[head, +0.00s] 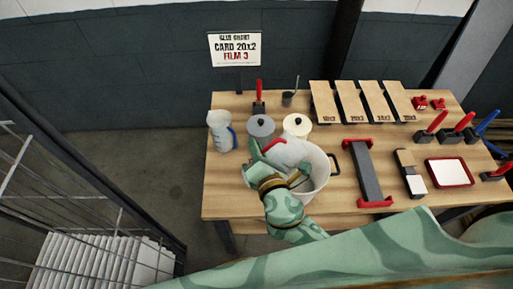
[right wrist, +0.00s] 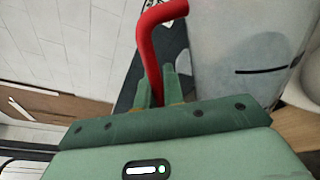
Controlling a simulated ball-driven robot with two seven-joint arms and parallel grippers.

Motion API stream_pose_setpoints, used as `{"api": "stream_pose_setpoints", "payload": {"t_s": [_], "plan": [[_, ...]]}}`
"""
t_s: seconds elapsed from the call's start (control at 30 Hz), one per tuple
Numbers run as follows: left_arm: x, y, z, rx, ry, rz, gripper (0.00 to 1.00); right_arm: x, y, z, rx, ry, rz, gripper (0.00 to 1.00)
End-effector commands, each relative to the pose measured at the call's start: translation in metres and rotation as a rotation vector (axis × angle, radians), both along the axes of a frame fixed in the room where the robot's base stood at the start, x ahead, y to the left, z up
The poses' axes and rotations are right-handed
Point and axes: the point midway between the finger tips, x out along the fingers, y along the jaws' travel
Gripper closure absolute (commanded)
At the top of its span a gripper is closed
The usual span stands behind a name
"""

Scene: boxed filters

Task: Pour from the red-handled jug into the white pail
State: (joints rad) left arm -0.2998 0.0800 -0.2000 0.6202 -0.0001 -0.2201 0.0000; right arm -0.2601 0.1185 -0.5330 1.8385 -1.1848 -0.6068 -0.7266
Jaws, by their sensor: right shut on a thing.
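The red-handled jug (head: 289,151) is whitish and looks tilted over the white pail (head: 319,178), overlapping its far rim in the head view. Its red handle (right wrist: 150,50) stands between my fingers in the right wrist view, with the pale jug body (right wrist: 235,45) to the right of it. My right gripper (head: 262,158) is shut on the handle; it also shows in the right wrist view (right wrist: 160,88). My wrist hides the pail's left side. I cannot see any liquid stream or what the pail holds. My left gripper is not in view.
Behind the pail are a grey lidded pot (head: 261,128) and a cream one (head: 297,125). A dark bar with red ends (head: 366,172) lies to the right. A wire cage (head: 60,190) stands left.

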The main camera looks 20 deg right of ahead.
Motion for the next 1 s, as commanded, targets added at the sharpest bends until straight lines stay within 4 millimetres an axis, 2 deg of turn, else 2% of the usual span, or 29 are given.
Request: {"api": "stream_pose_setpoints", "payload": {"t_s": [1.0], "plan": [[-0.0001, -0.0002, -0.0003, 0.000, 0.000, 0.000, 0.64, 0.0013, -0.0055, -0.0005, 0.099, 0.014, 0.000, 1.00]]}}
